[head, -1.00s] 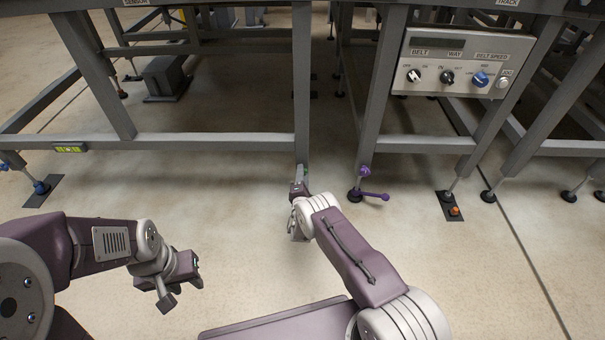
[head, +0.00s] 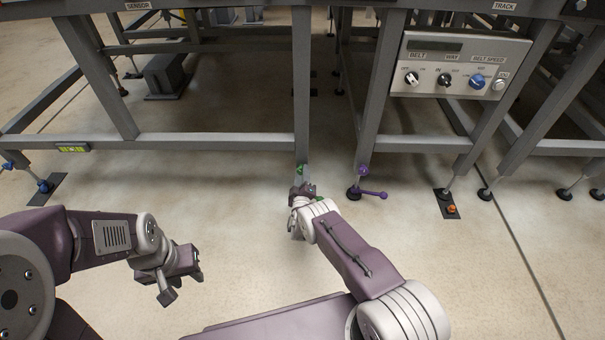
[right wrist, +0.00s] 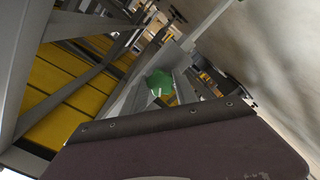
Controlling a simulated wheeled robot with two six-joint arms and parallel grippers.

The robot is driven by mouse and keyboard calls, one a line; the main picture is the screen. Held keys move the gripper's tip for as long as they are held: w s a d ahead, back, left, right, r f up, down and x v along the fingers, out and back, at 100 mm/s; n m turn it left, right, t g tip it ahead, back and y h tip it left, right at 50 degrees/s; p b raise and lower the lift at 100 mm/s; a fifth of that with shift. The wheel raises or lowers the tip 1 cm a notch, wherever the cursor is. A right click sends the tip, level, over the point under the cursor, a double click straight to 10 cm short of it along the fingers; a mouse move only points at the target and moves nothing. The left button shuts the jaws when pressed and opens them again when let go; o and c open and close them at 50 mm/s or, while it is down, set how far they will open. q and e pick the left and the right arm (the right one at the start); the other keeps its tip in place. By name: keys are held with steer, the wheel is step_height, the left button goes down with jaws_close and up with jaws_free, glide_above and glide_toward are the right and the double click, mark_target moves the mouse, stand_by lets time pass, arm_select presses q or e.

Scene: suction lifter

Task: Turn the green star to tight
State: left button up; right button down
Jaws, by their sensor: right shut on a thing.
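The green star (head: 301,169) shows low on the middle leg of the grey frame, just above my right gripper. A second bit of green (head: 319,203) shows beside that gripper at the foot, mostly hidden by my arm. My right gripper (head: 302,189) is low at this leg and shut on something. Its fingertips are too small and covered to show exactly what they hold. In the right wrist view a green part (right wrist: 160,84) shows just beyond the dark edge of my gripper, partly hidden by it. My left gripper (head: 185,278) hangs empty over the floor; its jaw gap is unclear.
A purple knob (head: 364,170) and purple lever (head: 371,194) sit on the leg to the right. Further right are a control panel (head: 447,66) and a foot with an orange part (head: 452,209). A yellow-green level (head: 72,149) is on the left rail. The front floor is clear.

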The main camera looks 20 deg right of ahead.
steer(key=shift+a+f+m+p, duration=0.1)
steer(key=shift+m+p, duration=0.25)
steer(key=shift+m, duration=1.45)
steer(key=shift+a+f+m+p, duration=0.1)
steer(key=shift+m+p, duration=0.25)
steer(key=shift+m, duration=1.45)
steer(key=c, duration=1)
jaws_free()
steer(key=shift+r, duration=0.1)
steer(key=shift+o, duration=0.2)
steer(key=p+v, duration=0.6)
steer(key=v, duration=0.3)
